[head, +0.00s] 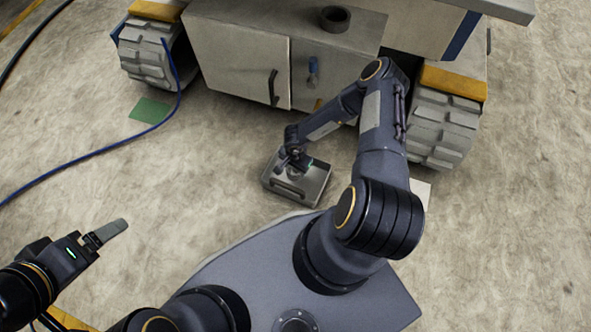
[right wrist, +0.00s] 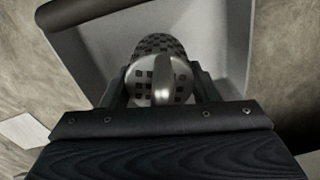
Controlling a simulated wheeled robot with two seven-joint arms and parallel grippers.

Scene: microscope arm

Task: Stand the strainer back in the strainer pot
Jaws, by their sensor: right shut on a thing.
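The strainer (right wrist: 161,82), a perforated metal basket with a pale bar handle across its end, is between the fingers of my right gripper (right wrist: 158,88) in the right wrist view. In the head view my right gripper (head: 293,160) reaches low into a grey tray (head: 322,186) on the floor, shut on the strainer. I cannot tell whether the strainer touches the tray's bottom. A dark, round, open-topped pot (head: 335,18), which looks like the strainer pot, stands on the grey cabinet top. My left gripper (head: 112,232) is off at the left over the floor; its opening is unclear.
A blue hose (head: 120,148) runs over the floor at left, past a green patch (head: 151,110). The left floor is mostly clear.

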